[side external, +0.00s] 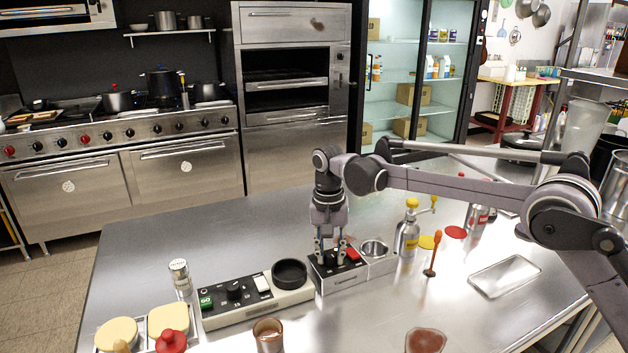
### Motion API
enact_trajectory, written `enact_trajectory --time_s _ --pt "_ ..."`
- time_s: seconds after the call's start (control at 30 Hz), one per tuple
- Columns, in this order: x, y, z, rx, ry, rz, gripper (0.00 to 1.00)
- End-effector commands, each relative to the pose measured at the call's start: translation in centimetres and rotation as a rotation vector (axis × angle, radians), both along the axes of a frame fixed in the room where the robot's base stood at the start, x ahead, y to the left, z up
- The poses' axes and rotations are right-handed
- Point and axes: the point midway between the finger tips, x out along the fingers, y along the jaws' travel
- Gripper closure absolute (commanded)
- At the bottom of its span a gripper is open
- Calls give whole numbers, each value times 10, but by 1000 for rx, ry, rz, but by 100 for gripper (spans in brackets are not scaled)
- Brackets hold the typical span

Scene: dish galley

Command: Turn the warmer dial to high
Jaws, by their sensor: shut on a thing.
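A small steel box with a black top (345,283) stands on the steel counter, with a red switch (352,254) on its top. It appears to be the warmer. My gripper (331,258) points straight down over this black top, left of the red switch. Its fingers are shut around a small black dial (333,257) that they mostly hide. The dial's pointer and markings cannot be read. Beside the box on its right is a steel unit with a round metal cup (374,248).
Left is a long control panel (250,309) with another black dial (235,291), a green switch (206,301), a white switch (262,284) and a round black dish (289,272). A yellow-topped bottle (409,233) and an orange-handled tool (432,256) stand right. The counter behind is clear.

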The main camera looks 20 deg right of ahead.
Motion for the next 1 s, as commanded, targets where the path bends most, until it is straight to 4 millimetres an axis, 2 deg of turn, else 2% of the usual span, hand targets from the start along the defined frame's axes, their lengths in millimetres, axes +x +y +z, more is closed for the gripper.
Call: enact_trajectory --time_s 0.5,1.0 --pt "0 0 -1 0 4 -419 100" --pt "0 0 -1 0 4 -558 100"
